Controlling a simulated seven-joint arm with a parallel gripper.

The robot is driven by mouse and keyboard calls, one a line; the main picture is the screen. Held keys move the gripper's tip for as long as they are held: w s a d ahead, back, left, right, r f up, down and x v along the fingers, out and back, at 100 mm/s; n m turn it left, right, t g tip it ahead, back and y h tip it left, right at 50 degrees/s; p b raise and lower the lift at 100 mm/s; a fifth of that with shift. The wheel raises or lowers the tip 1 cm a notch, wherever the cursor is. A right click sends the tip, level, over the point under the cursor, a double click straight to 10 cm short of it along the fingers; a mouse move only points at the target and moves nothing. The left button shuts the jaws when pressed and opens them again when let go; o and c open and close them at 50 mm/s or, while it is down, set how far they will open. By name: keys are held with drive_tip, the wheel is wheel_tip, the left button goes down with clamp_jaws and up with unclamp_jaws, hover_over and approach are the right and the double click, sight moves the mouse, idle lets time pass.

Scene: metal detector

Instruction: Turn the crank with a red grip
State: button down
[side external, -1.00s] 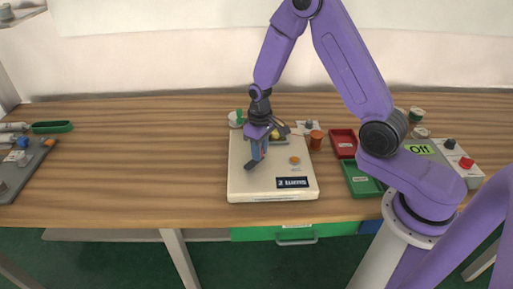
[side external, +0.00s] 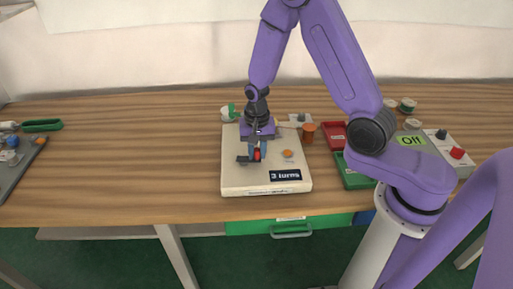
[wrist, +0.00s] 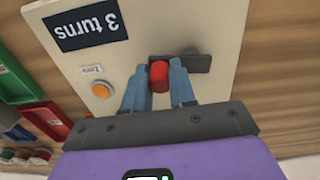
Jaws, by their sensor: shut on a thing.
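The crank is a dark flat arm (wrist: 190,63) with a red grip (wrist: 158,75), mounted on a cream box (side external: 235,182). In the wrist view the red grip stands between the two blue-grey fingers of my gripper (wrist: 158,88). In the side view my gripper (side external: 256,154) is over the middle of the box and the red grip (side external: 257,155) shows at its fingertips. My gripper is shut on the red grip. The box's black label (side external: 285,175) reads "3 turns". An orange button (side external: 288,153) is on the box, right of the crank.
Behind the box are a green-and-white item (side external: 229,113) and an orange cylinder (side external: 308,133). Red (side external: 333,135) and green (side external: 352,178) trays stand to the right. A grey control box with a red button (side external: 457,153) is farther right. The table left of the box is mostly clear.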

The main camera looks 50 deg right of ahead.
drive_tip(key=shift+s+a+m, duration=0.15)
drive_tip(key=shift+a+m, duration=0.15)
drive_tip(key=shift+m, duration=0.6)
drive_tip(key=shift+s+a+m, duration=0.1)
drive_tip(key=shift+a+m, duration=0.15)
drive_tip(key=shift+m, duration=0.65)
drive_tip(key=c, duration=0.9)
unclamp_jaws()
wheel_tip(320, 180, up, 18)
drive_tip(key=shift+f, duration=0.25)
